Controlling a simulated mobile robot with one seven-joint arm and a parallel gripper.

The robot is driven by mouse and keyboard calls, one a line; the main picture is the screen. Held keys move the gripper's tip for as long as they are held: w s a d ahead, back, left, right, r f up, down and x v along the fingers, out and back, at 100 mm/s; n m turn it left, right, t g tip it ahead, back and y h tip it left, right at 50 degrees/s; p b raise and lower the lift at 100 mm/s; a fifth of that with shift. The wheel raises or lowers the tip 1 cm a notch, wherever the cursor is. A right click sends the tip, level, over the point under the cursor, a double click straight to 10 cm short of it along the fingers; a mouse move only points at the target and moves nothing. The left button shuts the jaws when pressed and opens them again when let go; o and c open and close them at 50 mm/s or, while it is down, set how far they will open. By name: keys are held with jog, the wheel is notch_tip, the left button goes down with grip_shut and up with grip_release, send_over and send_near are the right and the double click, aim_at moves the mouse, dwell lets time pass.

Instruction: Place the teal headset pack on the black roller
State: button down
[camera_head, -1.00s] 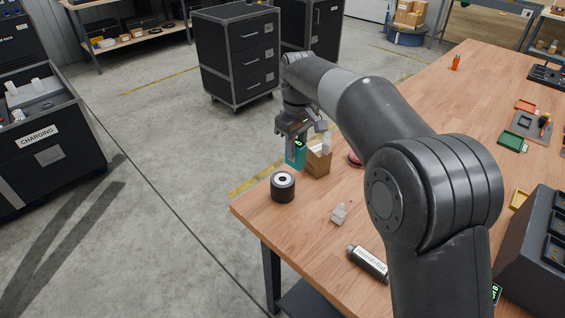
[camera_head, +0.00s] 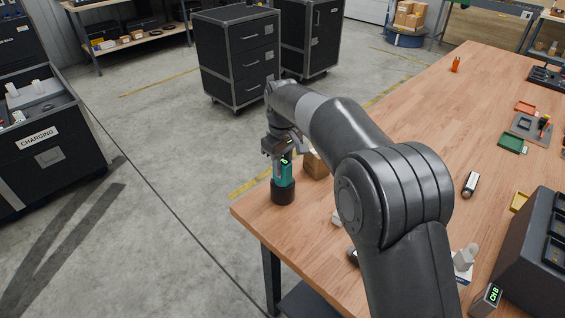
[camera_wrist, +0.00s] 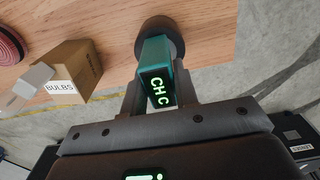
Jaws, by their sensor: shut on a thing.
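The teal headset pack (camera_head: 284,172) is upright between the fingers of my gripper (camera_head: 283,160). In the wrist view the pack (camera_wrist: 156,58) shows a lit "CH C" display, and my gripper (camera_wrist: 160,95) is shut on it. The black roller (camera_head: 282,193) stands on end near the table's left corner. It also shows in the wrist view (camera_wrist: 160,26), beyond the far end of the pack. The pack's lower end is at or just above the roller's top; I cannot tell whether they touch.
A cardboard box labelled "BULBS" (camera_wrist: 71,72) stands close beside the roller; it is partly hidden in the head view (camera_head: 317,165). A red round thing (camera_wrist: 8,45) lies past it.

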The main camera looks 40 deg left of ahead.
aim_at(283, 160)
jog(key=c, duration=1.1)
grip_release()
notch_tip(283, 160, up, 12)
jog(key=shift+r, duration=0.15)
